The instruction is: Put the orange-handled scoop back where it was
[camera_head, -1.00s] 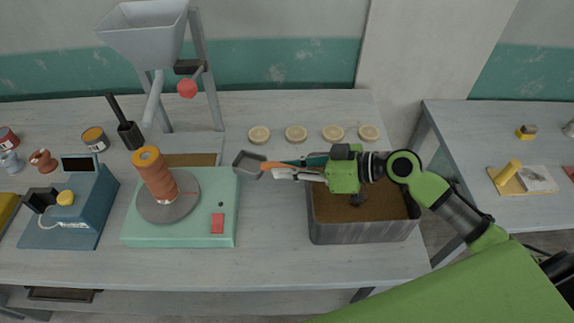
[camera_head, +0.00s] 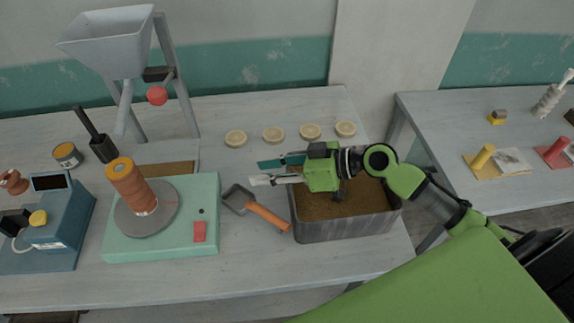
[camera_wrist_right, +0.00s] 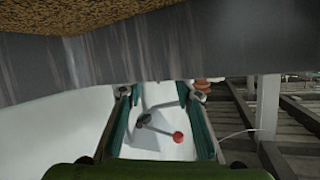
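The orange-handled scoop (camera_head: 262,212) lies on the table between the mint-green wheel base and the grey bin. Its grey pan points to the far left and its orange handle ends beside the bin's front left corner. My right gripper (camera_head: 266,172) is above the table just beyond the scoop and left of the bin, apart from the handle. Its two fingers are spread with nothing between them. My left gripper is not in view.
The grey bin (camera_head: 345,229) of brown granules stands under my right wrist. Several pale round discs (camera_head: 273,135) lie behind. The mint-green wheel base (camera_head: 175,240) with a copper spool (camera_head: 130,185) stands left, the hopper (camera_head: 108,42) behind it. The table front is clear.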

